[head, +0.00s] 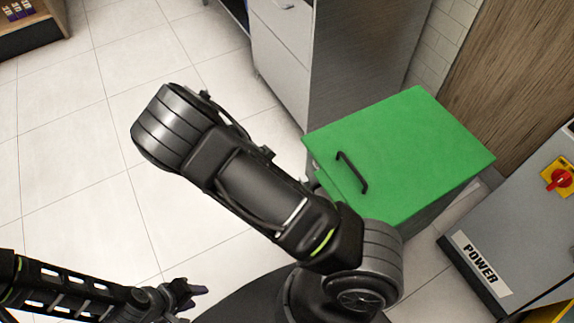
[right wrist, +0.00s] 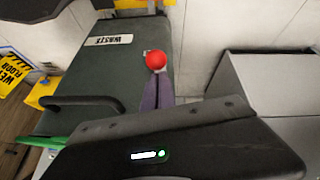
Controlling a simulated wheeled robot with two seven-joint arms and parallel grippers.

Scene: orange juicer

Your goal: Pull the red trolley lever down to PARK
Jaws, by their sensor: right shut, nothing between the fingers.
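A red ball knob (right wrist: 155,60), which looks like the trolley lever's end, shows in the right wrist view in front of a dark grey panel. My right gripper (right wrist: 157,82) is shut and empty, its dark purple fingers just below the knob in the picture. I cannot tell whether they touch it. The lever's shaft and any PARK mark are not visible. My left gripper (head: 186,293) is low at the left in the head view, far from the knob; its jaw opening is unclear.
The panel bears a WASTE label (right wrist: 108,40) and a dark handle (right wrist: 82,103). A green lid (head: 410,150) with a black handle covers a bin. A grey POWER box (head: 520,230) with a red switch stands right. Tiled floor at left is clear.

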